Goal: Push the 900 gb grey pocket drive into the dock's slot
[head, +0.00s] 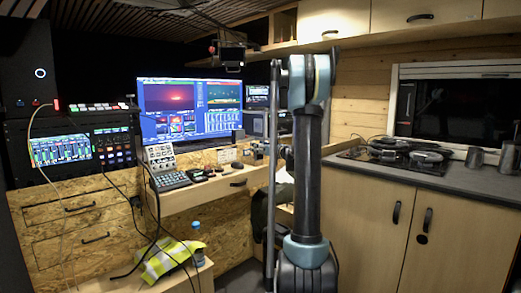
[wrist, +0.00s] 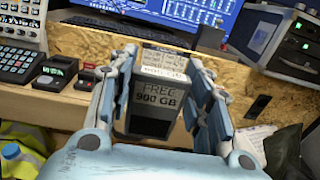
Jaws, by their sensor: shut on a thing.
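The grey pocket drive (wrist: 156,110), with a label reading "FREE 900 GB", is between the fingers of my gripper (wrist: 162,66) in the wrist view. The gripper is shut on it, with one blue-grey finger along each side. A paler end with small print (wrist: 165,60) shows at the drive's far side, in front of the chipboard edge. I cannot make out the dock's slot for certain. In the head view my arm stands in front of the desk, and the gripper and drive cannot be made out clearly.
A black device with a lit green screen (wrist: 52,76) and a keypad (wrist: 14,65) stand left of the gripper. A grey box with green lights (wrist: 283,42) is at the right. The monitor (head: 190,108) stands behind; a hi-vis vest (head: 170,260) lies lower left.

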